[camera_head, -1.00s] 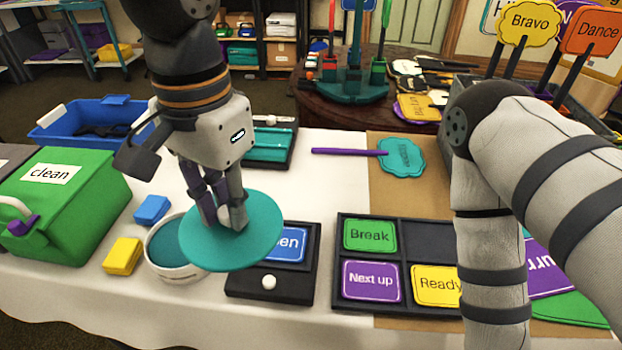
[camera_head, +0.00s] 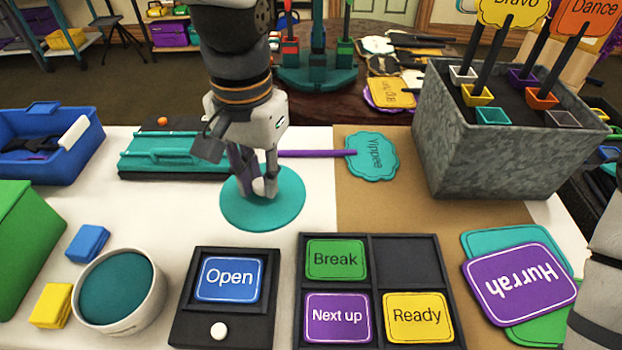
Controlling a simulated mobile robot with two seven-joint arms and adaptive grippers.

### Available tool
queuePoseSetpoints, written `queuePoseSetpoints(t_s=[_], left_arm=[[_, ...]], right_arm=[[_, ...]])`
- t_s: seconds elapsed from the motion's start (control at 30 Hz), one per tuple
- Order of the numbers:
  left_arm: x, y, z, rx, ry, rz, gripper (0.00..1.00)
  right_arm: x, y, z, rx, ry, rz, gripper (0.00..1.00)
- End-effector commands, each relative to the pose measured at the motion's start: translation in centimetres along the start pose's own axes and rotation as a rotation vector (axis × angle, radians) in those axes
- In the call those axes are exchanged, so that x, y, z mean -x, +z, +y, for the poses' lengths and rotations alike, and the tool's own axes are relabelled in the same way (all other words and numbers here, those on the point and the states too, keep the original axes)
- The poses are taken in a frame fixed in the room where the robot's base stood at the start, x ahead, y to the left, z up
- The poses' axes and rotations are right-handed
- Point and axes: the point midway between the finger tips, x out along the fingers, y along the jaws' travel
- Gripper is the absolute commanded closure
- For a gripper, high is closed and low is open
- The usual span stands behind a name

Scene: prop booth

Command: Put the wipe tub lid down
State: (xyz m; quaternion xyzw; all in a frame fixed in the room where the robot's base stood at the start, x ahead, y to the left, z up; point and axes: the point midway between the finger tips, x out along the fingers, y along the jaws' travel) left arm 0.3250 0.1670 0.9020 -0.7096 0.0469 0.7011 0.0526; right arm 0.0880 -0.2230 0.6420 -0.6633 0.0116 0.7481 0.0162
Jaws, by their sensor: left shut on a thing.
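My left gripper (camera_head: 264,188) is shut on that knob from above. The lid appears level, over the white table cloth behind the "Open" sign; I cannot tell whether it touches the cloth. The wipe tub (camera_head: 150,305) is a white round tub with teal contents, uncovered, at the front left. My right gripper is out of view; only part of my right arm shows at the right edge.
Near the lid are the "Open" sign box (camera_head: 262,322), a teal-and-black tray (camera_head: 170,165) and a purple-handled "Yippee" sign (camera_head: 372,157). Blue (camera_head: 88,243) and yellow (camera_head: 51,305) sponges lie left of the tub. A grey planter (camera_head: 480,150) stands at the right. Bare cloth lies left of the lid.

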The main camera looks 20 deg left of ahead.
Motion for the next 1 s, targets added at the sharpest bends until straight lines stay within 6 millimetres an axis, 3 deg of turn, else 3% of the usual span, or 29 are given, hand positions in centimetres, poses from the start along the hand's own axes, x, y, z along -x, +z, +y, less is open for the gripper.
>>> queuePoseSetpoints(t_s=[0.13, 0.2, 0.33, 0.47, 0.7, 1.0], left_arm=[[-3.0, -4.1, -2.2, 0.0, 0.003, -0.018, 1.0], [-5.3, -5.2, -2.8, -0.001, 0.004, -0.026, 1.0], [-7.4, -6.7, -3.7, -0.002, 0.004, -0.022, 1.0], [-8.0, -7.6, -4.0, -0.001, 0.003, -0.014, 1.0], [-11.6, -8.0, -4.3, -0.002, 0.003, -0.012, 1.0], [-11.6, -8.1, -4.3, -0.001, 0.002, -0.007, 1.0]], right_arm=[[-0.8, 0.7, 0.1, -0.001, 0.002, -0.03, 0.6], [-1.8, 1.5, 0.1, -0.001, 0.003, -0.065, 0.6], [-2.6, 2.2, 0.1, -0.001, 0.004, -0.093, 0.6], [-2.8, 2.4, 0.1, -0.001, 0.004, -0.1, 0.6], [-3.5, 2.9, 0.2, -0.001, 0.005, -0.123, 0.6], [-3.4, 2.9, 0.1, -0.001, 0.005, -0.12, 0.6]])
